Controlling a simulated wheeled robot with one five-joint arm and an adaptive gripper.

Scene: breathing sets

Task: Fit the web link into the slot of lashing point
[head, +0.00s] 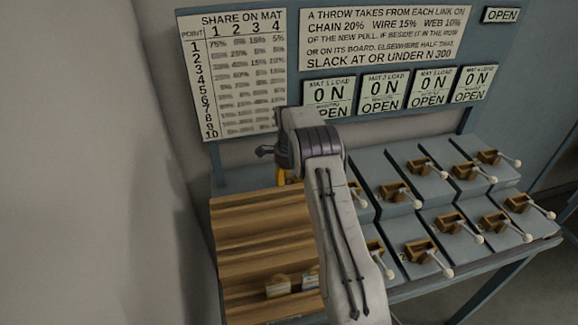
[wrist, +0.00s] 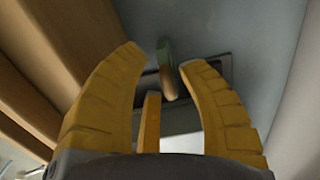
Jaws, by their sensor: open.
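My gripper (wrist: 161,58) has its yellow fingers spread apart in the wrist view. A small upright piece (wrist: 167,72), greenish at the top and tan below, stands between and beyond the fingertips, beside a dark recess (wrist: 208,68). I cannot tell whether it is the web link or part of a lashing point. A narrow yellow bar (wrist: 151,122) shows nearer, between the fingers. In the head view my arm hides most of the gripper; a bit of yellow (head: 282,177) shows. Several lashing points, such as one wooden block (head: 396,191), stand on grey sloped units. No web link is clearly identifiable.
A stepped wooden rack (head: 255,236) lies on the left of the bench, with small pale-faced blocks (head: 278,287) at its front. White-knobbed levers (head: 447,272) project from the units. A backboard with signs (head: 389,38) stands behind; a wall is close at left.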

